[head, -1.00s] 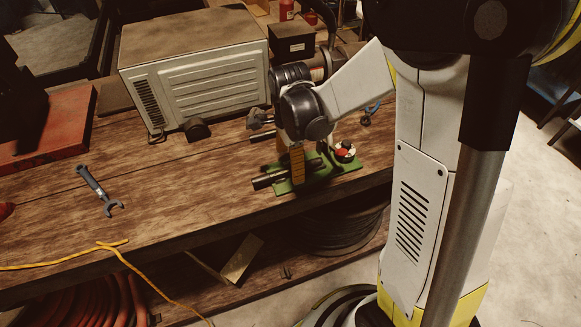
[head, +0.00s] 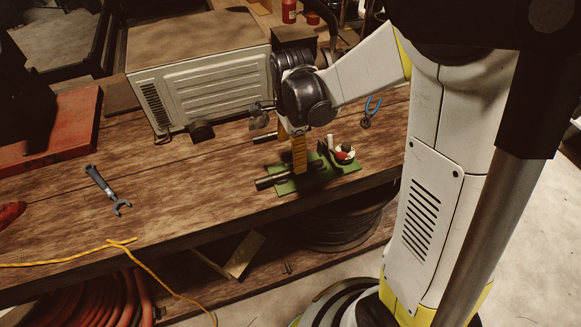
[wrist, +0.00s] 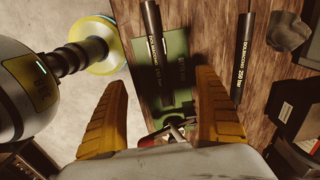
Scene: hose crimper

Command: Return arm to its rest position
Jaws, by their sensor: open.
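My gripper (head: 298,150) hangs over the workbench with its orange fingers pointing down; in the head view it is partly hidden by my wrist. Below is the crimper's green base plate (head: 318,181), also in the wrist view (wrist: 178,62). A dark hose piece (head: 268,183) lies at the plate's left end; it shows in the wrist view (wrist: 154,35) with printed lettering. A second dark hose (wrist: 244,60) lies apart on the wood. A red-topped part (head: 344,152) sits at the plate's right.
A beige metal box (head: 200,75) stands behind, left of my arm. A wrench (head: 107,190) and yellow cord (head: 70,257) lie on the left of the bench (head: 200,215). Blue-handled pliers (head: 371,110) lie behind the plate. A red case (head: 50,135) sits far left.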

